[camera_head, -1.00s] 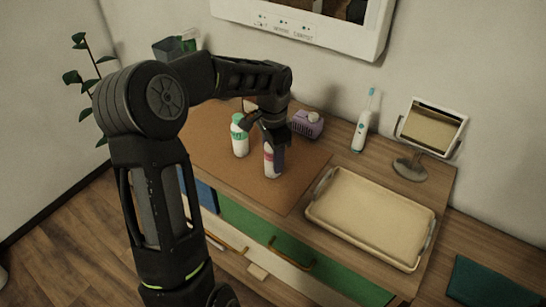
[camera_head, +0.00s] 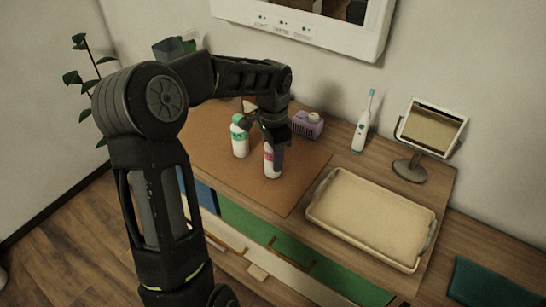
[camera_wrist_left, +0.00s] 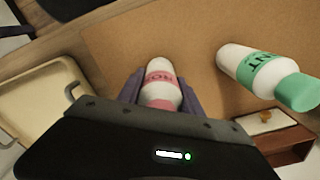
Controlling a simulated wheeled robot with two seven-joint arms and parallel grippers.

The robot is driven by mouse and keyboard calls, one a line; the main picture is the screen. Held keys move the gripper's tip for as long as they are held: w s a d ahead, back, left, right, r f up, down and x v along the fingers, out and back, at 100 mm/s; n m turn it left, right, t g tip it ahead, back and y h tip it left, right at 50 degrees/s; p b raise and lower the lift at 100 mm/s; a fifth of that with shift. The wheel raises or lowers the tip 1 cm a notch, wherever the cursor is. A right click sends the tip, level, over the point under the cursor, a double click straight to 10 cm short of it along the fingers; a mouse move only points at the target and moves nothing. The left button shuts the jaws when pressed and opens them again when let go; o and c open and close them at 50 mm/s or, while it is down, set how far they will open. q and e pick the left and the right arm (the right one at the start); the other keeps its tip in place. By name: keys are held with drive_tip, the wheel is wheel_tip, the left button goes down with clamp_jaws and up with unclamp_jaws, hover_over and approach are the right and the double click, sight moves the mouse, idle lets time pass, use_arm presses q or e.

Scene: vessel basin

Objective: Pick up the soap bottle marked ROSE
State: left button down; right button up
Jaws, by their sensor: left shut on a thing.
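The soap bottle with a pink label (camera_head: 268,168) stands upright on the brown mat. My left gripper (camera_head: 273,148) comes down on it from above and is shut on it. In the left wrist view the pink-labelled bottle (camera_wrist_left: 161,82) sits between the two fingers of the left gripper (camera_wrist_left: 160,92); part of its lettering, "RO", shows. A white bottle with a green label and cap (camera_head: 239,136) stands to its left; in the left wrist view this green bottle (camera_wrist_left: 265,75) reads "NT". My right gripper is not in view.
The brown mat (camera_head: 215,160) lies on a wooden cabinet. A beige tray (camera_head: 370,215) is to the right. A purple basket (camera_head: 308,125), an electric toothbrush (camera_head: 362,125) and a mirror on a stand (camera_head: 432,128) stand along the back.

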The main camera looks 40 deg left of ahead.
use_arm(q)
wheel_tip(320, 180, up, 10)
drive_tip(key=shift+f+b, duration=0.15)
drive_tip(key=shift+b, duration=0.3)
drive_tip(key=shift+f, duration=0.1)
idle(0.3)
